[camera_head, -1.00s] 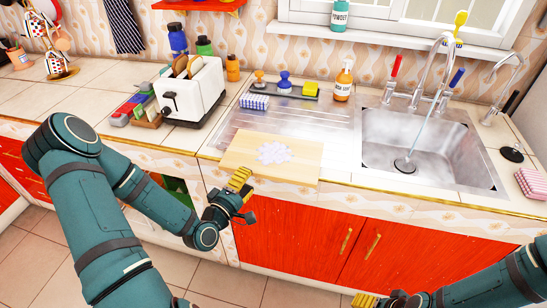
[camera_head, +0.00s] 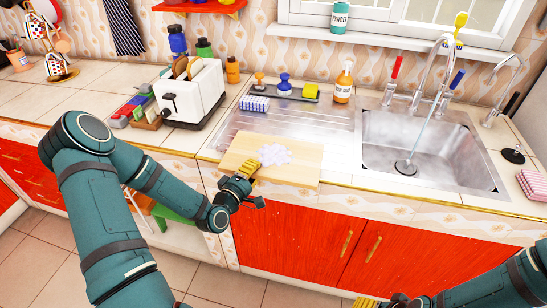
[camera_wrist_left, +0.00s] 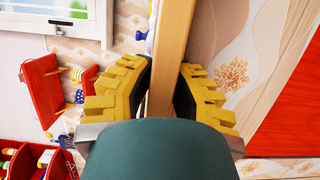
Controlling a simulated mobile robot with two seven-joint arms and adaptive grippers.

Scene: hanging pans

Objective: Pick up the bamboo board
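The bamboo board (camera_head: 296,168), a pale wooden rectangle with a light patch of small pieces (camera_head: 274,154) on it, lies flat on the drainboard by the counter's front edge. My left gripper (camera_head: 249,174) is at its front left edge. In the left wrist view, the board (camera_wrist_left: 172,45) shows edge-on between the yellow fingers of my left gripper (camera_wrist_left: 166,80). The fingers lean in to both of its faces with no clear gap, and look shut on it. My right gripper (camera_head: 372,302) shows only partly at the bottom edge; its fingers are largely cut off.
The sink (camera_head: 420,150) with running water lies to the right. A white toaster (camera_head: 190,94) stands to the left. A tray (camera_head: 284,93) with a sponge and brushes and a soap bottle (camera_head: 343,82) stand behind the board. Red cabinet doors (camera_head: 290,240) are below the counter.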

